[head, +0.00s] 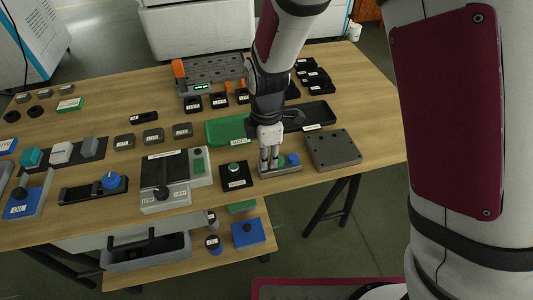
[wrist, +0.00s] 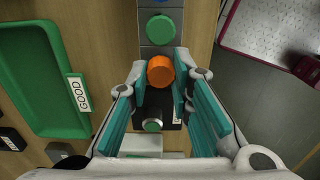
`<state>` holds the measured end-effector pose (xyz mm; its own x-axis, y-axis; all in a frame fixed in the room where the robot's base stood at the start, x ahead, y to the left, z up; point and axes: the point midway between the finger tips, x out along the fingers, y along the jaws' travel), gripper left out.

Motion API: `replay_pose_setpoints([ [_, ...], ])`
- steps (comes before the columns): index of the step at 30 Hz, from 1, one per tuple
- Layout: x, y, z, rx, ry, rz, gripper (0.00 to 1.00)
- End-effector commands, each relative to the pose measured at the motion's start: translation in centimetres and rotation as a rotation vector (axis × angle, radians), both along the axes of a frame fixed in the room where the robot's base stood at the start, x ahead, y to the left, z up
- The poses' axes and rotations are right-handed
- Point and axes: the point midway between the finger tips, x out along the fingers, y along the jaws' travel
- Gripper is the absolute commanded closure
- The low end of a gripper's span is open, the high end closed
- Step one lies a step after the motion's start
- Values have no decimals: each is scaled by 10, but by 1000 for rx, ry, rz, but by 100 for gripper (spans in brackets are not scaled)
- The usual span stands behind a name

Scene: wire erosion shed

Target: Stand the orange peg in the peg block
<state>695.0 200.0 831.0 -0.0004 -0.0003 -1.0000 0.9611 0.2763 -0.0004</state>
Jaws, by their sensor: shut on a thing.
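The orange peg (wrist: 160,71) shows as a round orange top between my fingertips in the wrist view. My gripper (wrist: 160,78) is shut on it; in the head view my gripper (head: 269,162) points down at the left end of the peg block (head: 284,172). The peg block is a narrow grey bar, also seen in the wrist view (wrist: 147,49). A green peg (wrist: 158,30) and a blue peg (wrist: 157,2) stand in it in a row with the orange one. The orange peg's lower end is hidden, so I cannot tell whether it is in a hole.
A black box with a green button (head: 235,170) stands just left of the block. A grey plate with holes (head: 345,148) lies to the right. A green tray marked GOOD (head: 220,131) and a dark tray (head: 316,112) lie behind. The table's front edge is close.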

Motion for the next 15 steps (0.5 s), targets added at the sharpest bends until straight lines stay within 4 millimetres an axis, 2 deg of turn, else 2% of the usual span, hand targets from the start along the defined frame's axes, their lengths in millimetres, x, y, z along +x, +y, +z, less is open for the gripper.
replay_pose_setpoints([
  [15,0,0,-8,0,0,0,98],
])
